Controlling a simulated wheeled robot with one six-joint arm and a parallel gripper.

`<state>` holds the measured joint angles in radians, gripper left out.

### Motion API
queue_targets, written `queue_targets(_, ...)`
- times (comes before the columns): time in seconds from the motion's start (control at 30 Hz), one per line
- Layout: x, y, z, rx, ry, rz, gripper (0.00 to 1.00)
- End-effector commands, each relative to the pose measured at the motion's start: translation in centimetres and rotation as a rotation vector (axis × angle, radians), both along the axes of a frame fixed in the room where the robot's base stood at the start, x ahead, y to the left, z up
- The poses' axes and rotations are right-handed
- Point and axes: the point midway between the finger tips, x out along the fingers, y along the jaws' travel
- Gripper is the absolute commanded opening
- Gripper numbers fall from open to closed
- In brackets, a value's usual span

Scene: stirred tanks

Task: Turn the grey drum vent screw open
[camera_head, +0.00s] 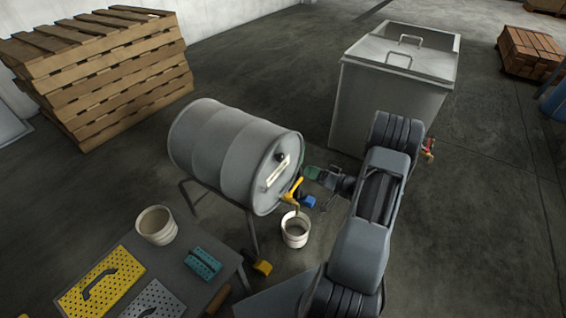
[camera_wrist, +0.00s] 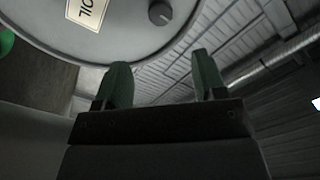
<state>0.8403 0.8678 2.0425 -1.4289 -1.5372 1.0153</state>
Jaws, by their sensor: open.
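The grey drum (camera_head: 225,150) lies on its side on a stand, its end face turned towards my arm. The vent screw (camera_head: 280,157) is a small dark knob high on that face, above a pale label. In the wrist view the vent screw (camera_wrist: 160,13) shows at the top edge, on the drum face (camera_wrist: 125,35) near its rim. My gripper (camera_head: 318,175) is right of the drum face and lower than the screw. In the wrist view the green fingers of my gripper (camera_wrist: 162,78) are apart, with nothing between them. The screw lies beyond the fingertips, untouched.
A yellow tap (camera_head: 293,189) with a blue part beside it sticks out low on the drum face. A pale bucket (camera_head: 295,230) stands below. A table (camera_head: 190,285) is at front left, a grey tank (camera_head: 385,105) behind, and stacked pallets (camera_head: 105,75) at back left.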

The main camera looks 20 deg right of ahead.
Motion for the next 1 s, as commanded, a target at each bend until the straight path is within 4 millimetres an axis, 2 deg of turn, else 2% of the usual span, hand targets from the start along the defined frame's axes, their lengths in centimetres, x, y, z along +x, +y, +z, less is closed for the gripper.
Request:
queue_targets(0.4,6.4,4.5,-0.2,0.000,-0.002,0.006,0.64)
queue_targets(0.6,8.9,6.0,-0.1,-0.001,-0.002,0.004,0.64)
queue_targets(0.8,10.2,6.8,0.0,0.000,-0.002,0.001,0.64)
queue_targets(1.0,10.5,7.1,0.0,0.000,-0.001,0.001,0.64)
